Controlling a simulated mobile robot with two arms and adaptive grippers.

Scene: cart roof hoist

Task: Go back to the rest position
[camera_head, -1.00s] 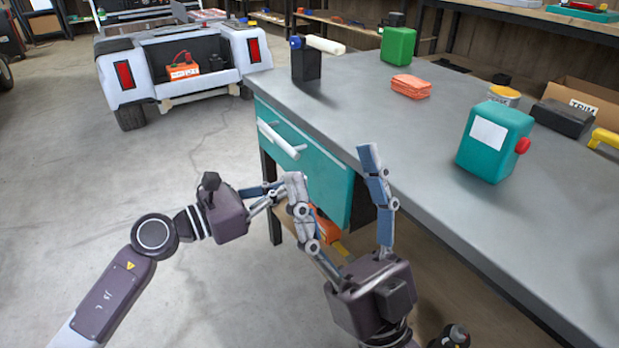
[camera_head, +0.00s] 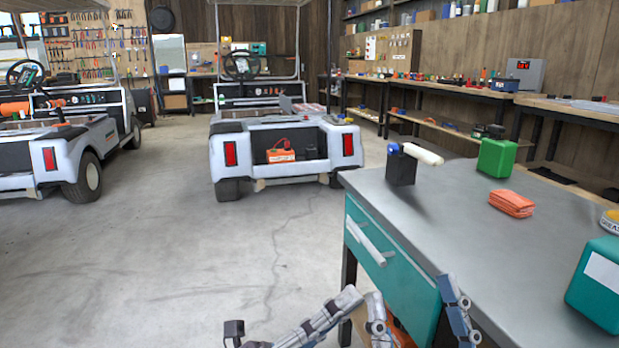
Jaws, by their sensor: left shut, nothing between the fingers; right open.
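My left gripper (camera_head: 346,299) shows at the bottom centre of the head view, its fingers together and empty, pointing up and right.
The bench carries a black holder with a white roller (camera_head: 402,168), a green can (camera_head: 497,157), orange cloths (camera_head: 511,203) and a teal jug (camera_head: 600,285). A white cart (camera_head: 290,150) with an orange battery stands behind, another cart (camera_head: 60,150) at left. The floor at left is clear.

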